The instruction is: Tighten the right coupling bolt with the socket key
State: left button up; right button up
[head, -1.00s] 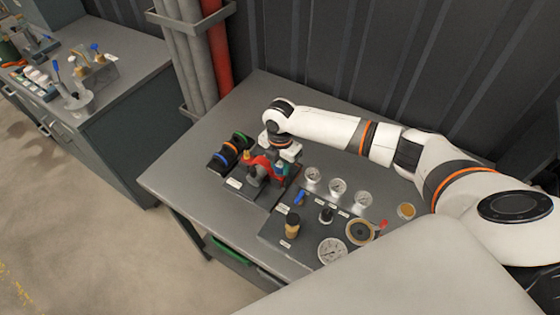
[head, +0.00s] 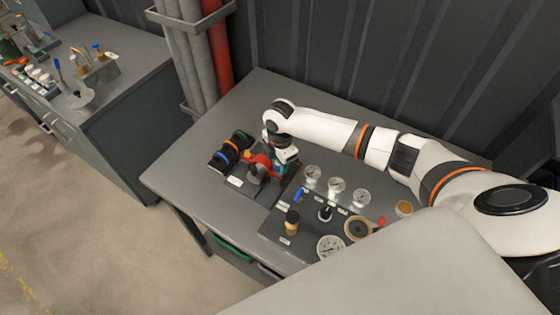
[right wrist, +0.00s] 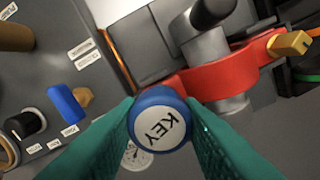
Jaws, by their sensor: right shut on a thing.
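The red coupling (head: 259,163) sits on a dark base plate on the bench; in the right wrist view its red clamp (right wrist: 222,80) grips a grey pipe. A brass bolt (right wrist: 290,43) shows at its far right end. My right gripper (head: 288,160) is over the coupling's right side in the head view. Its teal fingers are shut on the socket key, whose round blue-rimmed head (right wrist: 160,118) is marked KEY. The key head covers the near end of the clamp, so the right bolt and the key's seat on it are hidden. My left gripper is not in view.
A panel with gauges (head: 331,246), a blue lever (head: 299,195) and a black knob (head: 325,213) lies right of the coupling. Rings in blue, orange and green (head: 230,150) lie left of it. The bench's left end (head: 178,172) is clear.

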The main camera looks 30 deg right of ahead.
jog(key=shift+m, duration=0.6)
jog(key=shift+r+n, duration=0.1)
jog(key=shift+n, duration=0.6)
jog(key=shift+r, duration=2.2)
